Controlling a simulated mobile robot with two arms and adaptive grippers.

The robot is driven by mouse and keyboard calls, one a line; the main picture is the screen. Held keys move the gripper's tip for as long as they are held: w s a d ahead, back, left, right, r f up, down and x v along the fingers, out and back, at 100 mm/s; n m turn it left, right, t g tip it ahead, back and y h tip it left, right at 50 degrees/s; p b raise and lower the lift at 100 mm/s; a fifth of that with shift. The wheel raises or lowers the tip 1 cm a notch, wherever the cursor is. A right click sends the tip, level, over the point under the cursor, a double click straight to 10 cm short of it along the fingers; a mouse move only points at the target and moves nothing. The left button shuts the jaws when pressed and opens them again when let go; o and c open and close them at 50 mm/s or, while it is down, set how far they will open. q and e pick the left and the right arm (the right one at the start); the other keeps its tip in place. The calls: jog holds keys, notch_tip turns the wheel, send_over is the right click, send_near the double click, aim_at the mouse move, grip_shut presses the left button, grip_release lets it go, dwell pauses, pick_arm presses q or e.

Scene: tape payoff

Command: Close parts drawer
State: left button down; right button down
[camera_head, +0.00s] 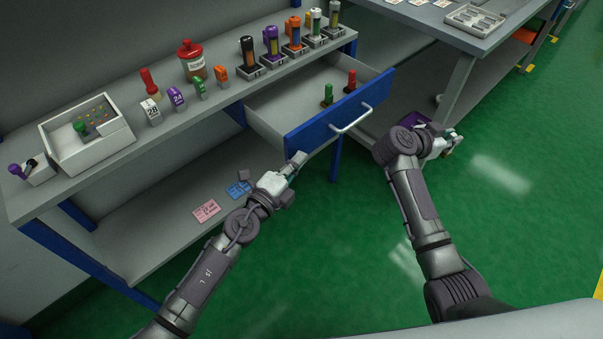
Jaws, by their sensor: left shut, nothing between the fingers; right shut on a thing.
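The parts drawer (268,110) is pulled out from under the workbench. Its blue front (310,128) has a pale bar handle (352,122). A green item (328,95) and a red item (350,80) stand inside it. My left gripper (299,158) is shut and empty, just below the left end of the drawer front; I cannot tell whether it touches. My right gripper (456,138) is to the right of the drawer, apart from the handle. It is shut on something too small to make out.
The bench top (185,128) holds a white bin (62,160), a red-lidded jar (190,62) and several coloured bottles and stands. Pink (206,210) and blue (238,190) cards lie on the lower shelf. Another table (450,35) stands at upper right. Green floor is open in front.

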aim_at(251, 117)
pick_arm(q)
jog(key=shift+w+a, duration=0.2)
jog(key=shift+w, duration=0.1)
pick_arm(e)
jog(key=shift+f, duration=0.1)
